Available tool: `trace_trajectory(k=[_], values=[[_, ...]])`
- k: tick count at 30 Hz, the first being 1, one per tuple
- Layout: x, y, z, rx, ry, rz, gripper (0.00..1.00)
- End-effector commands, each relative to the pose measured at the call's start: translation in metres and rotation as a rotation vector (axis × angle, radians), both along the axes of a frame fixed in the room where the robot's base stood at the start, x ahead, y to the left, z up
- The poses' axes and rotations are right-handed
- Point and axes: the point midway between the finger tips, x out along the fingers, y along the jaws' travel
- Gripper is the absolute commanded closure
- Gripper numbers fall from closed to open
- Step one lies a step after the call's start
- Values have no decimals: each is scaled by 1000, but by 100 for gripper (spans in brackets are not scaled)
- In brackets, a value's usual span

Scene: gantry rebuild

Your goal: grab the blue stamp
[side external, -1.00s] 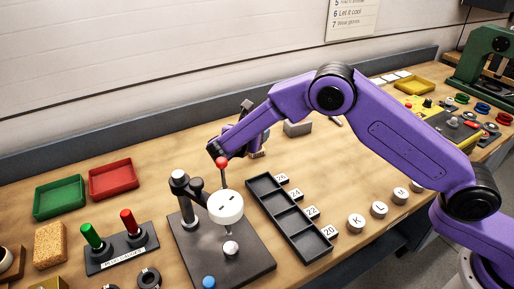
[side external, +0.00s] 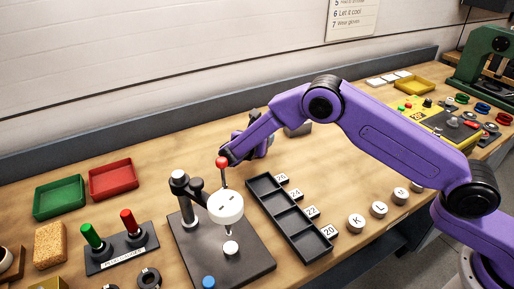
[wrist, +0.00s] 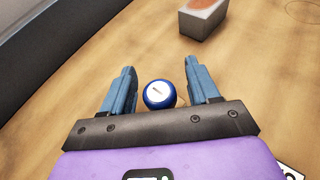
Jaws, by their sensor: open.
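The blue stamp (wrist: 159,94) shows in the wrist view as a round blue body with a white top carrying a dark mark. It lies between the two blue-grey fingers of my gripper (wrist: 159,70), which are open. A gap shows between the stamp and each finger, and nothing is gripped. In the side view my gripper (side external: 262,146) is low over the far part of the bench, partly hidden by my arm. I cannot make out the stamp there.
A grey block with an orange top (wrist: 203,18) lies beyond the fingers. In the side view, a press with a white disc (side external: 226,208) and a black compartment tray (side external: 290,222) stand in front of my gripper. Red (side external: 113,179) and green (side external: 59,197) trays sit left.

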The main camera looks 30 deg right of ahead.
Motion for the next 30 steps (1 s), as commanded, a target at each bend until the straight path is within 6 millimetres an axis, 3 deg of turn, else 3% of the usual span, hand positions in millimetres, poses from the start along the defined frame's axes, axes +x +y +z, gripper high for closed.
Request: trace_trajectory(k=[1,3,6,20,27,30], values=[[0,0,0,0,0,0,50],[0,0,0,0,0,0,72],[0,0,0,0,0,0,99],[0,1,6,0,-2,1,99],[0,0,33,2,-4,-1,99],[-10,-2,45,0,-1,0,99]])
